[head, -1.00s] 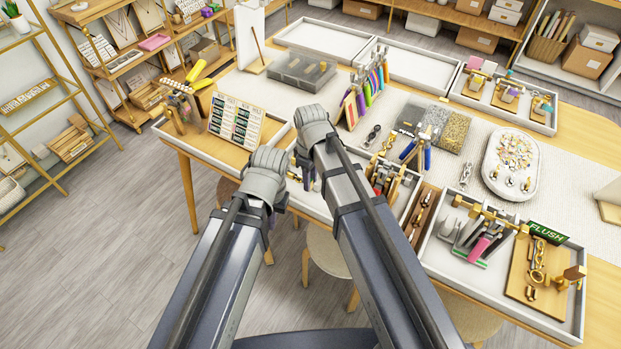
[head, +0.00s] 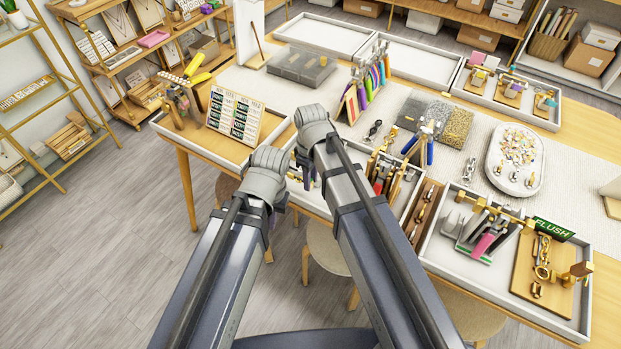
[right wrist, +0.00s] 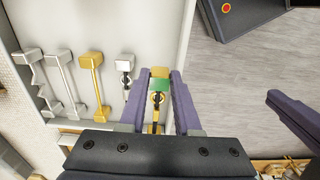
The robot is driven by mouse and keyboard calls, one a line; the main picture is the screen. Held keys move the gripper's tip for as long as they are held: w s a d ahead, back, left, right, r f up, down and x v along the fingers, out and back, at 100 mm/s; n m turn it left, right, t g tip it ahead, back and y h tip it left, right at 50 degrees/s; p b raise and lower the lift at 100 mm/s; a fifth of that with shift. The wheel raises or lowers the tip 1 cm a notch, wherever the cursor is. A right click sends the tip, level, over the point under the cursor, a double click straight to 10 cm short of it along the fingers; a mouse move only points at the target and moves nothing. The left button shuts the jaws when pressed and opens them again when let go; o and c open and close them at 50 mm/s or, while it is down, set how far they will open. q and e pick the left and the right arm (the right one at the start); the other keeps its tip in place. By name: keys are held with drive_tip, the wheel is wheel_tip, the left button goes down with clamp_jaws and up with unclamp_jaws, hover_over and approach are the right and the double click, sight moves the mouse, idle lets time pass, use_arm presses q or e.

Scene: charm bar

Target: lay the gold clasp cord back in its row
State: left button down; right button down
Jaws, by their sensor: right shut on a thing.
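In the right wrist view my right gripper (right wrist: 162,98) is shut on a gold-headed cord with a green part (right wrist: 160,86); I take it to be the gold clasp cord. The left jaws' state is unclear.
The white tray (right wrist: 150,22) holds the row. In the head view, tool trays line the near table edge, with a board of cards (head: 235,115) at left and a wooden FLUSH board (head: 522,275) at right. The floor is clear at left.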

drive_tip(key=shift+f+b, duration=0.55)
drive_tip(key=shift+f, duration=0.1)
drive_tip(key=shift+f+b, duration=1.5)
idle(2.6)
drive_tip(key=c, duration=0.5)
unclamp_jaws()
drive_tip(key=shift+c, duration=0.2)
drive_tip(key=shift+s, duration=0.15)
drive_tip(key=shift+r, duration=0.1)
